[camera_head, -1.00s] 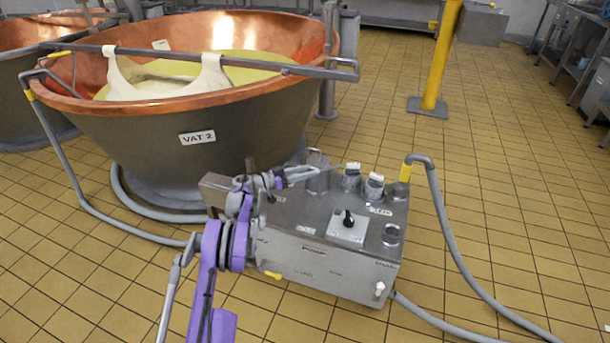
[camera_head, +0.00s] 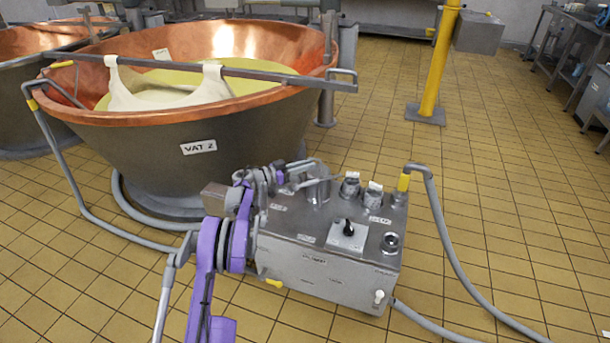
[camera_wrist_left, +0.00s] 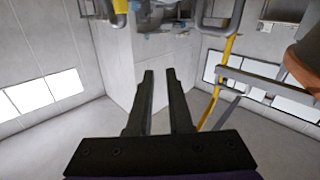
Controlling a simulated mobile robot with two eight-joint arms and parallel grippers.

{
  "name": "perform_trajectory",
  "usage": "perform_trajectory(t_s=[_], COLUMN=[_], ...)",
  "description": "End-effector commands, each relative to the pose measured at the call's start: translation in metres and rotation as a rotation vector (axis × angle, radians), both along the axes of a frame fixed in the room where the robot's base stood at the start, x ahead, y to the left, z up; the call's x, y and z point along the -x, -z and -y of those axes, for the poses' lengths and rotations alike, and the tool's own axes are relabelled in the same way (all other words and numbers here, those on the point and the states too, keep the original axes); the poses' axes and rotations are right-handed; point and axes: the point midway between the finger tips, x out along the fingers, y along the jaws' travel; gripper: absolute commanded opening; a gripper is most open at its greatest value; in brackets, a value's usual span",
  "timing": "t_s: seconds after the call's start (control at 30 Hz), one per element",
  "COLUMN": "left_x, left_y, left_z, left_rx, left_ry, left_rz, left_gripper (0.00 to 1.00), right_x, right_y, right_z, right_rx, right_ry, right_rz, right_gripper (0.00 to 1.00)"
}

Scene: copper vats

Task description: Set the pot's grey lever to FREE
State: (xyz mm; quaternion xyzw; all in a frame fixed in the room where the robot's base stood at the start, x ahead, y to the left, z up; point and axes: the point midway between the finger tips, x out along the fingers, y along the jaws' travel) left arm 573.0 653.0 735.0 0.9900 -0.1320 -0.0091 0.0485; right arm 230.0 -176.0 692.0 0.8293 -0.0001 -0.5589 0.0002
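A grey metal control box (camera_head: 325,278) stands on the floor in front of the vat. On its top are a black knob on a white plate (camera_head: 347,235) and several round metal fittings. One at the back is a pot-like grey cylinder (camera_head: 319,192). The grey lever and any FREE marking cannot be made out. My left gripper (camera_head: 312,178) is beside or above this cylinder and partly covers it; contact cannot be told. In the left wrist view, my left gripper (camera_wrist_left: 160,72) is open, with nothing between its fingers. My right gripper is out of view.
A copper vat labelled VAT 2 (camera_head: 198,147) stands behind the box, with a bar across it. A grey hose (camera_head: 445,225) runs along the box's right side. A yellow post (camera_head: 437,65) stands behind.

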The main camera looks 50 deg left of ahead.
Motion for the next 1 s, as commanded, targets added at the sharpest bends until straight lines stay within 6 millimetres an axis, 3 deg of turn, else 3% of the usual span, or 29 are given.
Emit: perform_trajectory(t_s=[0.1,0.27,0.4,0.53,0.63,0.77,1.0], left_x=[0.001,0.023,0.061,0.099,0.120,0.131,0.106], left_y=[0.016,0.042,0.056,0.061,0.062,0.063,0.068], left_z=[0.016,0.044,0.073,0.094,0.104,0.108,0.096], left_rx=[-0.218,-0.659,-1.039,-1.311,-1.442,-1.519,-1.526], left_ry=[-0.103,-0.287,-0.402,-0.453,-0.466,-0.468,-0.467], left_rz=[0.032,0.022,-0.058,-0.157,-0.217,-0.254,-0.258], left_gripper=[0.00,0.00,0.00,0.00,0.00,0.00,0.00], right_x=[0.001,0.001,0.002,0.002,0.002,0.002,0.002], right_y=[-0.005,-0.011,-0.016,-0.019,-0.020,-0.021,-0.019], right_z=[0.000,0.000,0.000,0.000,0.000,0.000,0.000], right_rx=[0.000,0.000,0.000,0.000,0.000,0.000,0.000], right_ry=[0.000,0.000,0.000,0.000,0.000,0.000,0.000], right_rz=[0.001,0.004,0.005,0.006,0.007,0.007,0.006], right_gripper=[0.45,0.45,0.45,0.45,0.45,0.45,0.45])
